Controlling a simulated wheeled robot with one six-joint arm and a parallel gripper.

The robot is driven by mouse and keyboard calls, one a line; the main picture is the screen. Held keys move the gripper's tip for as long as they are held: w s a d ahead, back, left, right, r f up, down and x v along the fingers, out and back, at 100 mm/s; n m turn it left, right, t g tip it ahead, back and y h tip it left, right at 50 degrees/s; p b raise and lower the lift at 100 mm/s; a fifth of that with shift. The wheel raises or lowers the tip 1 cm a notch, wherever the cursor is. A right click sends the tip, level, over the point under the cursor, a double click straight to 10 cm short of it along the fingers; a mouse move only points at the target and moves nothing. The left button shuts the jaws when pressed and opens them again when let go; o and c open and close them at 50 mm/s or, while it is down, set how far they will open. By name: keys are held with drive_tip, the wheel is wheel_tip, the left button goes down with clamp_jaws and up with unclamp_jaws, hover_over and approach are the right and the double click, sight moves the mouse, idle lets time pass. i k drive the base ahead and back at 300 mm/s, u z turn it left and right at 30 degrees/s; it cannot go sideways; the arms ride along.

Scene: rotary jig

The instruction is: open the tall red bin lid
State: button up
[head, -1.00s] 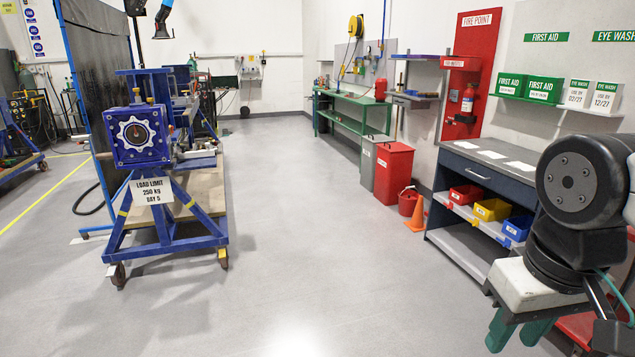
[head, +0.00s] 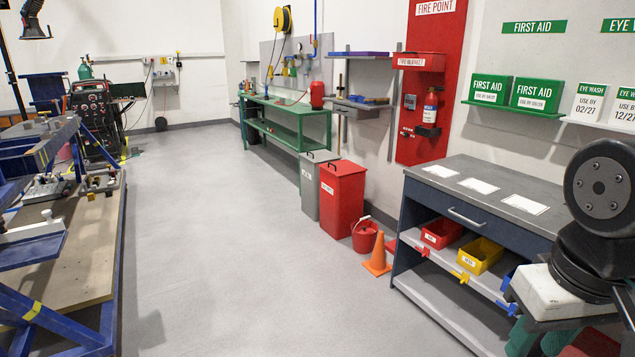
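The tall red bin (head: 342,202) stands on the floor against the right wall, with a white label on its front. Its red lid (head: 343,167) lies flat and shut on top. Part of my arm (head: 598,190) fills the right edge of the head view. Green finger-like parts show low at the right, below the white block, but I cannot tell whether they are my gripper's fingers. The bin is well ahead of me, and nothing of mine touches it.
A grey bin (head: 313,185) stands just behind the red one. A red bucket (head: 364,235) and an orange cone (head: 378,255) stand in front of it. A workbench (head: 497,190) is at right, a blue frame (head: 70,240) at left. The middle floor is clear.

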sight(339, 169)
drive_tip(key=z, duration=0.05)
drive_tip(key=i, duration=2.25)
drive_tip(key=u, duration=0.25)
drive_tip(key=i, duration=2.05)
drive_tip(key=u, duration=0.5)
drive_tip(key=i, duration=0.9)
drive_tip(key=u, duration=0.1)
